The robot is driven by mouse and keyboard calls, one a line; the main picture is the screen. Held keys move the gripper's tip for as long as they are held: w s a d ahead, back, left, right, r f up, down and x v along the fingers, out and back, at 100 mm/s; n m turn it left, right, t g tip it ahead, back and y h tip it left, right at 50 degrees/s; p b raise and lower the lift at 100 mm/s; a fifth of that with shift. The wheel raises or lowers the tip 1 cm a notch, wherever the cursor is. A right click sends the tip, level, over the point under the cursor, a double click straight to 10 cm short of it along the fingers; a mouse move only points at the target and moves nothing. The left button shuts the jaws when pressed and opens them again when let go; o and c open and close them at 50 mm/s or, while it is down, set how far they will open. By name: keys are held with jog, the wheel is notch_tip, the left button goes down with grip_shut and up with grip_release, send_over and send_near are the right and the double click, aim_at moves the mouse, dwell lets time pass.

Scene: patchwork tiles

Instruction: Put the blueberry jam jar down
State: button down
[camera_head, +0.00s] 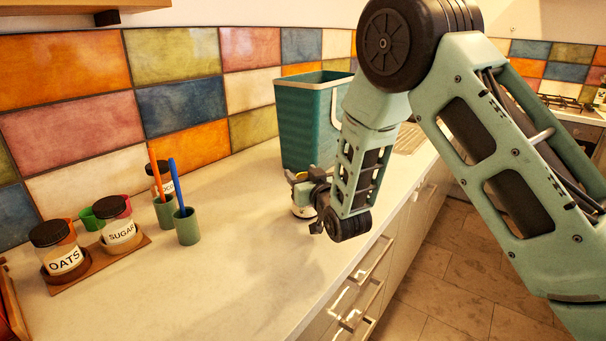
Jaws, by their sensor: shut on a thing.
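My gripper (312,188) is at the middle of the picture, low over the countertop (245,235). It is shut on a small jar (301,210), which I take to be the blueberry jam jar. The jar looks pale with some yellow, and most of it is hidden behind the gripper and wrist. Its label cannot be read. I cannot tell whether its base touches the counter.
A teal bin (301,120) stands just behind my gripper. To the left are an oats jar (62,258) and a sugar jar (118,234) on a wooden tray (94,276), and two green cups (187,229) holding utensils. The counter's front middle is clear.

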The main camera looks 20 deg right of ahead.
jog(key=c, duration=0.6)
grip_release()
jog(key=shift+o, duration=0.2)
jog(key=shift+s, duration=0.1)
